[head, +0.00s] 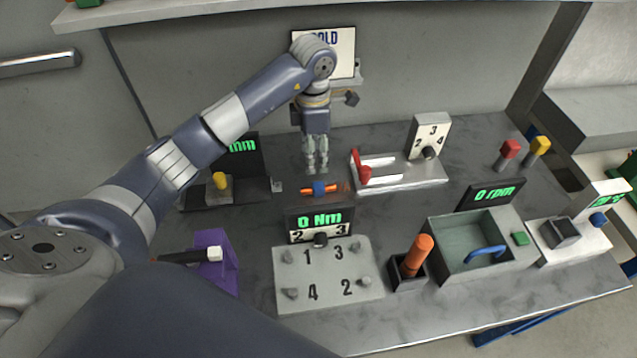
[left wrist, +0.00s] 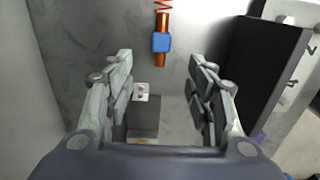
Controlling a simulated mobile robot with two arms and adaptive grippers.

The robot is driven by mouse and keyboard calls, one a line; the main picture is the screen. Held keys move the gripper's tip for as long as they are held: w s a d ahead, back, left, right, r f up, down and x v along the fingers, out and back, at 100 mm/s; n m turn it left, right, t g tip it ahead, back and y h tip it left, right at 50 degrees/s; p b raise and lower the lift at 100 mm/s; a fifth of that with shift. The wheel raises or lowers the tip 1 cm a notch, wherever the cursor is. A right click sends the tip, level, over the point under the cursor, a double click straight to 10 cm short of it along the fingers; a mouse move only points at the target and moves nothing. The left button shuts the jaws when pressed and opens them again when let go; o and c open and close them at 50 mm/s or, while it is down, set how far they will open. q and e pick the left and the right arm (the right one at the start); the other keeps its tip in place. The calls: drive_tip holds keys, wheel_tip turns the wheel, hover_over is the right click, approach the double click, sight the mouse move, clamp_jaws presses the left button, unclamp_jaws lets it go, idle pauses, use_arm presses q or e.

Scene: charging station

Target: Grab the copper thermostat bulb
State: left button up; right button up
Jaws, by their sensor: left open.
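The copper thermostat bulb (head: 319,188) is a short copper-orange rod with a blue band around its middle. It lies on the grey worktop behind the "0 Nm" display. In the left wrist view the bulb (left wrist: 162,41) is ahead of the fingertips, near the top, with a coiled copper line at its far end. My left gripper (head: 316,168) points down just behind and above the bulb in the head view. In the left wrist view its fingers (left wrist: 161,65) are spread with nothing between the tips. My right gripper is not seen.
The "0 Nm" display (head: 319,219) stands just in front of the bulb. A "mm" gauge (head: 243,155) is to the left, and a metal slide with a red lever (head: 361,167) to the right. A sign (head: 338,52) is behind my left arm. Bare worktop lies around the bulb.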

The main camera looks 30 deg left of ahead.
sight(315, 186)
use_arm(q)
wheel_tip(315, 186, down, 4)
drive_tip(key=shift+f+p, duration=0.25)
drive_tip(key=shift+p, duration=0.3)
drive_tip(key=shift+f, duration=0.6)
wheel_tip(315, 186, down, 4)
drive_tip(key=shift+s+d+f+p, duration=0.1)
drive_tip(key=shift+s+f+p, duration=0.1)
drive_tip(key=shift+p, duration=0.85)
drive_tip(key=shift+w+f, duration=0.15)
drive_tip(key=shift+f, duration=0.3)
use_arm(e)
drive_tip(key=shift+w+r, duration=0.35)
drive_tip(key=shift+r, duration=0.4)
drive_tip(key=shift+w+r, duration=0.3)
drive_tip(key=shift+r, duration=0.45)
use_arm(q)
drive_tip(key=c, duration=1.2)
